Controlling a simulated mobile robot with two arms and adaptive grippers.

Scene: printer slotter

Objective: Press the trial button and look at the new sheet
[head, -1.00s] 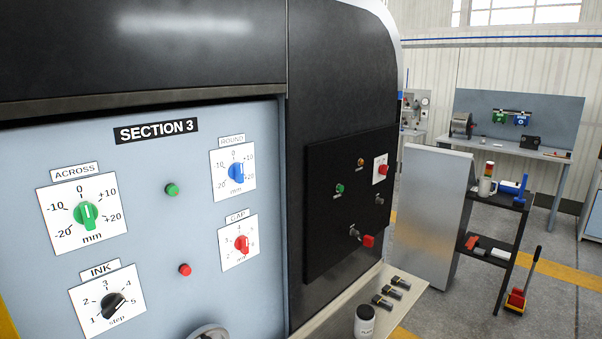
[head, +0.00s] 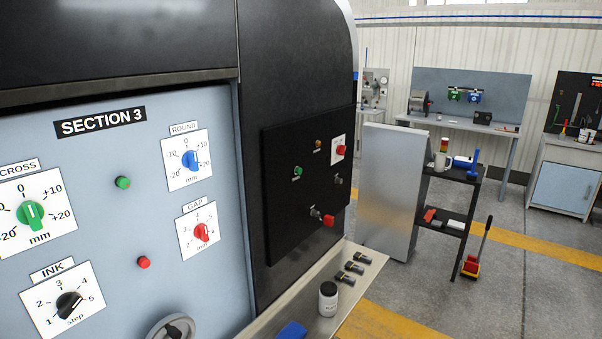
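A black control panel (head: 305,185) on the machine's side carries a green button (head: 297,171), an orange button or lamp (head: 318,145), a red button on a white plate (head: 340,150) and a red knob or handle (head: 327,220). I cannot read which one is the trial button. On the light blue SECTION 3 panel (head: 100,190) are a green button (head: 123,182) and a red button (head: 144,262), with ACROSS, ROUND, GAP and INK dials. No printed sheet can be made out. Neither of my grippers is in view.
A ledge (head: 345,290) below the black panel holds a white jar (head: 328,298), several small dark cylinders and a blue object (head: 292,331). A grey cabinet (head: 390,190) and a black shelf cart (head: 455,190) stand behind. Open floor lies to the right.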

